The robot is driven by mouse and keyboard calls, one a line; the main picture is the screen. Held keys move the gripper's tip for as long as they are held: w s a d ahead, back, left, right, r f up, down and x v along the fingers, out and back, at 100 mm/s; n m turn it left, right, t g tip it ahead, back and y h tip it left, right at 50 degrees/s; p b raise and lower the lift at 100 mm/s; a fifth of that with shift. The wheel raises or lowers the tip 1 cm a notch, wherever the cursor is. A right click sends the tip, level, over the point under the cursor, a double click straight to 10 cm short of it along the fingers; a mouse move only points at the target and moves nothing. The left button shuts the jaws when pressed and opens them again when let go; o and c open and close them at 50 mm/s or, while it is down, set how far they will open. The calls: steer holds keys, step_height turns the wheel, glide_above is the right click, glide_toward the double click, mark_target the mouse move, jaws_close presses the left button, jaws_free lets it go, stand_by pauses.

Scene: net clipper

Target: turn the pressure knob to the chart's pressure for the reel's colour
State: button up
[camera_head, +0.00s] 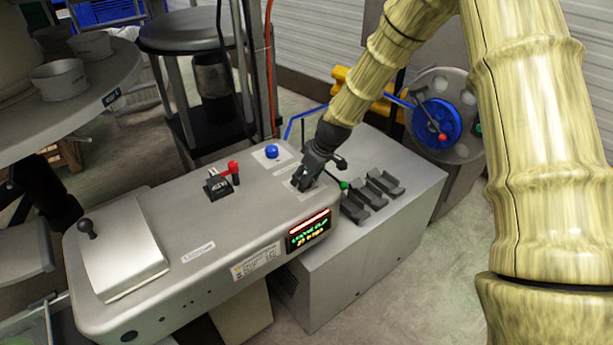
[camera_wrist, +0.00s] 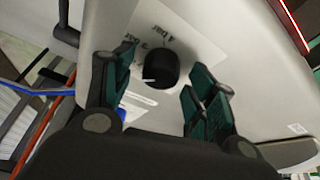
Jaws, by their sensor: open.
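A short white line shows at the knob's lower left edge. My gripper (camera_wrist: 165,66) is open, its green-padded fingers on either side of the knob; I cannot tell whether they touch it. In the head view my gripper (camera_head: 308,174) is over the machine's right end and hides the knob. The reel (camera_head: 437,122) is blue. The chart label (camera_head: 255,262) on the front is too small to read.
The grey machine (camera_head: 185,272) carries a blue button (camera_head: 271,151), a red-handled lever (camera_head: 233,168) and a lidded plate (camera_head: 125,245). A lit display (camera_head: 308,230) is on its front. Black holders (camera_head: 370,190) stand at right. A round table (camera_head: 60,110) with cups is at left.

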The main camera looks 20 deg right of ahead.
steer(key=shift+w+f, duration=0.1)
steer(key=shift+c, duration=0.5)
steer(key=c, duration=0.9)
steer(key=shift+m, duration=0.5)
steer(key=m+t+h, duration=0.1)
steer(key=m+h, duration=0.1)
steer(key=m, duration=0.2)
steer(key=shift+a, duration=0.15)
steer(key=shift+r+m+h, duration=0.2)
steer(key=shift+m+h, duration=0.6)
steer(key=shift+m, duration=1.5)
steer(key=shift+p, duration=0.3)
